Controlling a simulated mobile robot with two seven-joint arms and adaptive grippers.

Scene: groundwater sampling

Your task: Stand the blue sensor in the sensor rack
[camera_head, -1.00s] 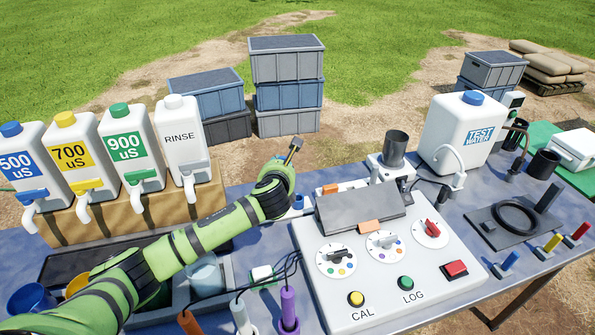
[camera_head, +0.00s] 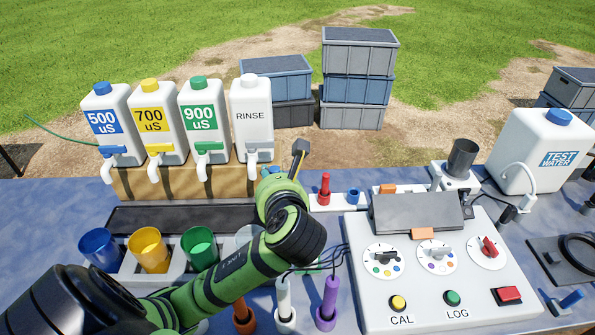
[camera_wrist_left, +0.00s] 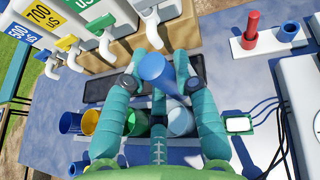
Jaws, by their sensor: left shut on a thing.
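My left gripper (camera_wrist_left: 158,62) is shut on a blue cylinder, which I take to be the blue sensor (camera_wrist_left: 156,72). It is tilted and held above the table near the rinse bottle's front. In the head view my arm largely hides the fingers and the sensor. A white strip (camera_head: 336,204), apparently the sensor rack, lies right of the wrist. A red sensor (camera_head: 325,188) stands in it beside a blue holder (camera_head: 353,197). The strip also shows at the upper right of the wrist view (camera_wrist_left: 268,46), apart from the held sensor. My right gripper is not in view.
Labelled bottles (camera_head: 202,115) stand on a wooden stand behind the wrist. Coloured cups (camera_head: 150,250) sit front left. Cabled orange, white and purple probes (camera_head: 328,300) stand in front. The control box (camera_head: 450,290) is right of the rack. Some bare blue table shows at far left.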

